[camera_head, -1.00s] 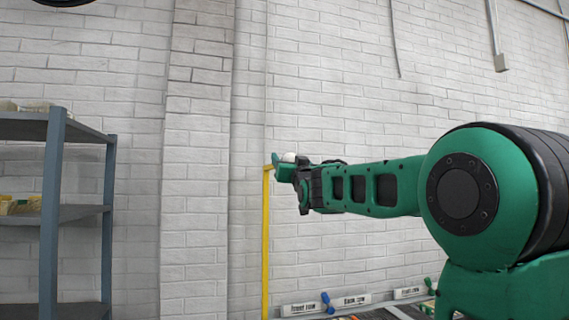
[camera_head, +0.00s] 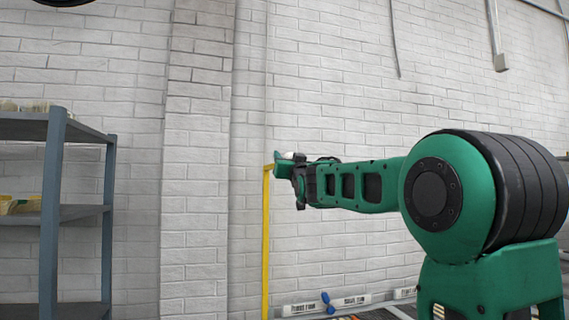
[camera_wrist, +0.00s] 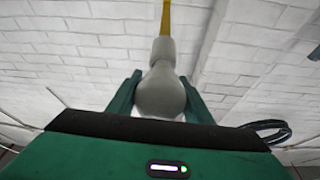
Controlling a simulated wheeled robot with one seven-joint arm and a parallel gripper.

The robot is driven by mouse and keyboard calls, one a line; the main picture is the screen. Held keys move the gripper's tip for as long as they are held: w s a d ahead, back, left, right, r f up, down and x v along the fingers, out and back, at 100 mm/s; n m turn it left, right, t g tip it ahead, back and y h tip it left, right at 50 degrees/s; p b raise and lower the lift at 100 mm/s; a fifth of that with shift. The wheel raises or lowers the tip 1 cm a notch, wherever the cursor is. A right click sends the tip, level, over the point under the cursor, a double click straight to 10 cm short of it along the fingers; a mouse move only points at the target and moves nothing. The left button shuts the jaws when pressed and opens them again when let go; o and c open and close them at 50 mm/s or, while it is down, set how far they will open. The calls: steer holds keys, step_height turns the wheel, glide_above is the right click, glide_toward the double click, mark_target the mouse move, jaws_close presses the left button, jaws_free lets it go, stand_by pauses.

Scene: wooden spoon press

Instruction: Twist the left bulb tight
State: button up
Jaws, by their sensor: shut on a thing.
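A pale grey bulb (camera_wrist: 160,93) sits between the two green fingers of my gripper (camera_wrist: 160,100) in the wrist view, and the fingers are shut on its sides. The bulb's narrow end meets a grey collar (camera_wrist: 163,49) at the end of a yellow bar (camera_wrist: 167,17). I cannot tell how deep the bulb sits in the collar. In the head view my gripper (camera_head: 285,165) is at the top of a yellow post (camera_head: 266,240), and a small white part of the bulb (camera_head: 288,155) shows there. No second bulb can be made out.
A grey shelf unit (camera_head: 50,200) with small items stands at the left. A white brick wall (camera_head: 350,90) is behind. Labelled white strips (camera_head: 300,309) and a blue-handled item (camera_head: 327,302) lie low at the bottom. Open space lies between the shelf and the post.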

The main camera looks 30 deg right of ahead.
steer(key=shift+m, duration=0.4)
steer(key=m+h, duration=0.1)
steer(key=m, duration=0.1)
steer(key=m+g+h, duration=0.1)
steer(key=m, duration=0.1)
steer(key=m+g+h, duration=0.1)
steer(key=m, duration=0.1)
steer(key=shift+d+f+m, duration=0.1)
steer(key=shift+d+m, duration=0.15)
steer(key=shift+m, duration=0.15)
steer(key=m+g, duration=0.1)
steer(key=m, duration=0.1)
steer(key=m+h, duration=0.1)
steer(key=m, duration=0.1)
steer(key=m+g, duration=0.1)
steer(key=shift+s+d+f+m+g+h, duration=0.15)
steer(key=shift+d+f+m+g+h, duration=0.15)
steer(key=shift+m+h, duration=0.1)
steer(key=m, duration=0.1)
steer(key=m+g, duration=0.1)
steer(key=m, duration=0.2)
steer(key=shift+d+f+m+g, duration=0.2)
steer(key=shift+f+m+g, duration=0.1)
steer(key=shift+m+g, duration=0.1)
steer(key=shift+f+m+g, duration=0.25)
steer(key=shift+m+g, duration=0.15)
steer(key=shift+m, duration=0.8)
steer(key=shift+d+f, duration=0.1)
steer(key=o, duration=1.1)
steer(key=shift+c, duration=0.2)
